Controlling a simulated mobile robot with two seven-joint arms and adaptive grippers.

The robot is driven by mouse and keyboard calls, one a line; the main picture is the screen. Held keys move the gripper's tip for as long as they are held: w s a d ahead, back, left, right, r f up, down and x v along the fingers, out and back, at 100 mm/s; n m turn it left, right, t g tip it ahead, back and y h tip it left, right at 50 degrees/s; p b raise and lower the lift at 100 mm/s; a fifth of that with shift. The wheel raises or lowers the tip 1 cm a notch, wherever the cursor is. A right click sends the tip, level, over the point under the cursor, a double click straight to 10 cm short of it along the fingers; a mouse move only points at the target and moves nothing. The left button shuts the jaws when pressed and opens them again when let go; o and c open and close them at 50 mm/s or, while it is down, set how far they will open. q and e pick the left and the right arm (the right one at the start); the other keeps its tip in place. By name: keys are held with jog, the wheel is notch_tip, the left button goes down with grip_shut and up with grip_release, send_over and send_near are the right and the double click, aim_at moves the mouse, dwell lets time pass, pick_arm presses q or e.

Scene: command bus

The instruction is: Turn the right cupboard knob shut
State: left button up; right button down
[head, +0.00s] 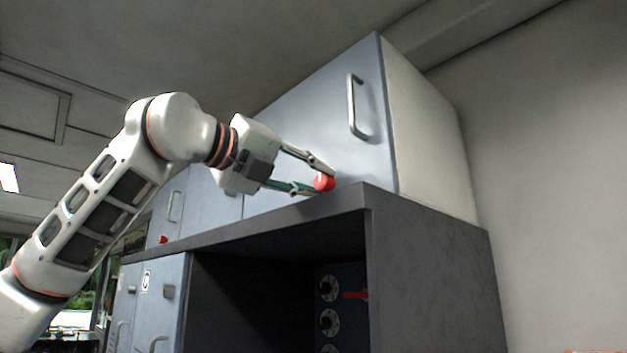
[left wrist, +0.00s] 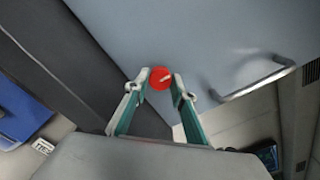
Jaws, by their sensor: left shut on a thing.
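The right cupboard knob (head: 324,182) is a red round knob low on the blue-grey door (head: 310,120) of the upper cupboard, just above the dark counter edge. My left gripper (head: 318,178) reaches in from the left and is shut on this knob. In the left wrist view the knob (left wrist: 161,78) sits between the two fingertips (left wrist: 160,80), with a pale slanted mark on its face. The door looks closed against the cupboard. My right gripper is in neither view.
A metal handle (head: 354,106) stands out from the door, above the knob. The dark counter edge (head: 270,216) runs close beneath my left gripper. Another red knob (head: 163,239) is further left. Below is an open dark recess with black dials (head: 329,288).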

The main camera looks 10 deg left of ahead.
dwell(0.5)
pick_arm(q)
jog(key=o, duration=1.1)
jog(key=v, duration=1.2)
